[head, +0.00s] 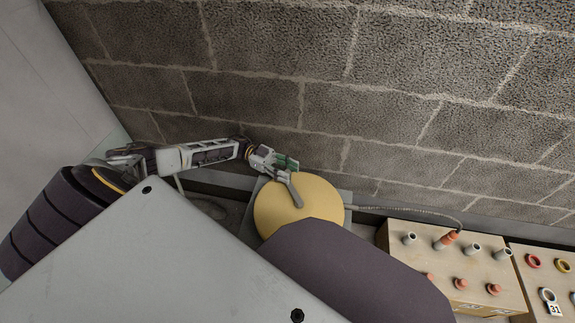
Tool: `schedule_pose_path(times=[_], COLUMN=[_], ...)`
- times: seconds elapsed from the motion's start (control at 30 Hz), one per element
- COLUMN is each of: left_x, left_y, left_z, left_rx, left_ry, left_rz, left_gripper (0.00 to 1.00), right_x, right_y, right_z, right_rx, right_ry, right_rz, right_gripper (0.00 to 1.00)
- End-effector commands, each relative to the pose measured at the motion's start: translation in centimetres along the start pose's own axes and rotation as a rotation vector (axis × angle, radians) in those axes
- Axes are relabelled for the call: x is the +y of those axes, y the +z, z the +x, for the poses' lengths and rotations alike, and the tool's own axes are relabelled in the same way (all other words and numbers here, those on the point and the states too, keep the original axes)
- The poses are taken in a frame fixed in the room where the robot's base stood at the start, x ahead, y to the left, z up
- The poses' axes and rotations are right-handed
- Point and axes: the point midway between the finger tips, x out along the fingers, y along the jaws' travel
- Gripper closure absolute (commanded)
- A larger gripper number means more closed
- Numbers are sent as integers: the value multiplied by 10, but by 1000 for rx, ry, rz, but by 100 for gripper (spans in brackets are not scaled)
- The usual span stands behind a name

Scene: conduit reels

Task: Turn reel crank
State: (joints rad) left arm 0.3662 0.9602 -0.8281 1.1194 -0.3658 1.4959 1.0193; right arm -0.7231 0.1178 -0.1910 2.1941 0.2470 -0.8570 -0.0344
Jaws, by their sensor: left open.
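The reel (322,196) shows as a pale yellow disc near the middle of the head view, on a grey base (346,196). Its lower part is hidden behind my own body. A grey crank (295,192) lies over the upper left part of the disc. My left gripper (288,164), with green finger pads, is open at the upper end of the crank, by the disc's upper edge. I cannot tell whether the fingers touch the crank. My right gripper is not in view.
A hose (410,209) runs right from the reel to a wooden box (395,246) with several grey and orange fittings. Another box (528,272) with coloured rings stands at the far right. A block wall (330,110) closes off the back.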

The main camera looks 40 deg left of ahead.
Motion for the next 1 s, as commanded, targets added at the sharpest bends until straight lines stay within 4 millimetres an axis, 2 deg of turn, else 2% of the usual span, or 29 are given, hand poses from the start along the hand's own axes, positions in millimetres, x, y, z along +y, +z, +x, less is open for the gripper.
schedule_pose_path(times=[0.7,1.0], left_x=[0,0], left_y=[-75,-87], left_z=[0,0], left_rx=[-1,0], left_ry=[0,0], left_rz=[1,1], left_gripper=[56,56], right_x=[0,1], right_y=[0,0], right_z=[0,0], right_rx=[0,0], right_ry=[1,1], right_rz=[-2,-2], right_gripper=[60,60])
